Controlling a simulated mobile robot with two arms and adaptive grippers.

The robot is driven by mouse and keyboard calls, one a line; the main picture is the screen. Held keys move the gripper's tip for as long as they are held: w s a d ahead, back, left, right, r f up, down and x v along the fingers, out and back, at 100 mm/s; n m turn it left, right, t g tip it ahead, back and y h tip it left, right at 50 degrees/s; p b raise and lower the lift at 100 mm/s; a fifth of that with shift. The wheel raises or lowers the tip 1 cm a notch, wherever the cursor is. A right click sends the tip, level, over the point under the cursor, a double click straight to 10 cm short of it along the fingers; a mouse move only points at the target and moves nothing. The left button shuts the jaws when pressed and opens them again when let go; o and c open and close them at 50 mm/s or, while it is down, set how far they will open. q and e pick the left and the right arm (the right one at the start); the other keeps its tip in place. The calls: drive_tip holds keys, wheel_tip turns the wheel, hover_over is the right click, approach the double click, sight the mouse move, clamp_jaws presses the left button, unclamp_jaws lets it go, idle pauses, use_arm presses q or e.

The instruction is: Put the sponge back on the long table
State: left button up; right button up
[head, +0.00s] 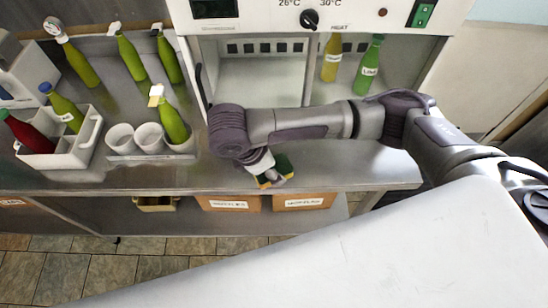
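The sponge (285,165), green and yellow, is at the front edge of the long steel table (340,175), below the open cabinet. My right arm comes in from the right, and its gripper (272,180) points down at the sponge. The fingers are closed around the sponge, with green and yellow showing on either side of them. The gripper partly hides the sponge, and I cannot tell whether it touches the tabletop. My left gripper is not in view.
An open incubator cabinet (260,75) holds a yellow bottle (331,58) and a green bottle (368,66). On the left stand a white caddy (75,145) with bottles and a cup rack (150,157) with a bottle. Labelled boxes (229,203) sit on the lower shelf.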

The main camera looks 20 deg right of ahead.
drive_tip(key=w+f, duration=0.1)
drive_tip(key=w+d+f, duration=0.1)
drive_tip(key=w, duration=0.1)
drive_tip(key=shift+w+d+f+b, duration=0.3)
drive_tip(key=shift+w+f+b, duration=0.05)
drive_tip(key=shift+w+f, duration=0.05)
drive_tip(key=w, duration=0.1)
drive_tip(key=w+d+f, duration=0.1)
drive_tip(key=shift+w+f+p, duration=0.2)
drive_tip(key=shift+w+p, duration=0.1)
drive_tip(key=shift+w, duration=0.05)
drive_tip(key=shift+f, duration=0.4)
wheel_tip(320, 180, down, 2)
drive_tip(key=shift+f+p, duration=0.15)
drive_tip(key=shift+p, duration=0.35)
drive_tip(key=shift+f, duration=0.4)
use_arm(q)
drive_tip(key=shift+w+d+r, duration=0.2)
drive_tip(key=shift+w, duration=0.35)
use_arm(e)
drive_tip(key=shift+f, duration=0.15)
drive_tip(key=o, duration=1.1)
